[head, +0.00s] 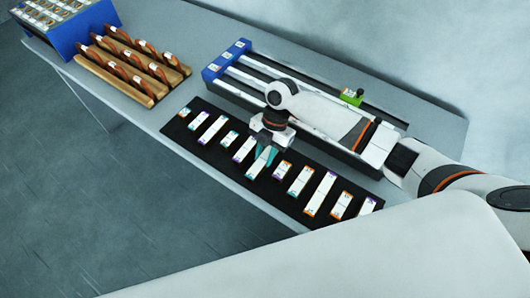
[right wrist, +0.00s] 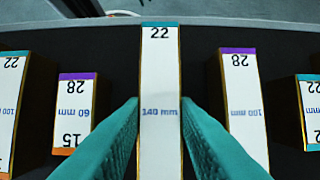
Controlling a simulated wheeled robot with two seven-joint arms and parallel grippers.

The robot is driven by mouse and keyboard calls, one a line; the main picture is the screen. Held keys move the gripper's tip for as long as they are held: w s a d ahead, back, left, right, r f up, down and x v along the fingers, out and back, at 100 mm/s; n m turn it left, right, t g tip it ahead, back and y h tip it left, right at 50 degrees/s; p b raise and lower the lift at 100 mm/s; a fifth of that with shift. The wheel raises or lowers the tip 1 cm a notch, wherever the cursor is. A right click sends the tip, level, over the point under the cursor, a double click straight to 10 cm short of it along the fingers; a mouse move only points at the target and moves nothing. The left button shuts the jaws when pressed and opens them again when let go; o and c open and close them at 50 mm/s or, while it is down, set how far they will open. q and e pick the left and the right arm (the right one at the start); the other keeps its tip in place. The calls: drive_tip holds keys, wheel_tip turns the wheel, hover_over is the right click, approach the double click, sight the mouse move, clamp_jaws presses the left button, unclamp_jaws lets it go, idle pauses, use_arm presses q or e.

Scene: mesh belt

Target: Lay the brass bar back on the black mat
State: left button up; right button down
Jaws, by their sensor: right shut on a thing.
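My right gripper (head: 265,158) is over the black mat (head: 222,158), near the middle of its row of bars. Its teal fingers are shut on a brass bar (right wrist: 160,60) with a white label reading 22 and 140 mm and a teal end band. In the right wrist view the bar lies lengthwise between the fingers, with brass showing at its sides. I cannot tell whether the bar touches the mat. My left gripper is not in view.
Labelled bars stand close on both sides, including a 60 mm bar (right wrist: 76,105) and a 100 mm bar (right wrist: 243,105). A blue-ended rail fixture (head: 225,62) lies behind the mat, with a green block (head: 352,97). Wooden racks (head: 130,68) and a blue bin (head: 68,40) stand left.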

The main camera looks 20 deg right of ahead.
drive_tip(key=c, duration=1.1)
unclamp_jaws()
drive_tip(key=b+v, duration=0.1)
drive_tip(key=v, duration=1.1)
drive_tip(key=shift+s, duration=0.15)
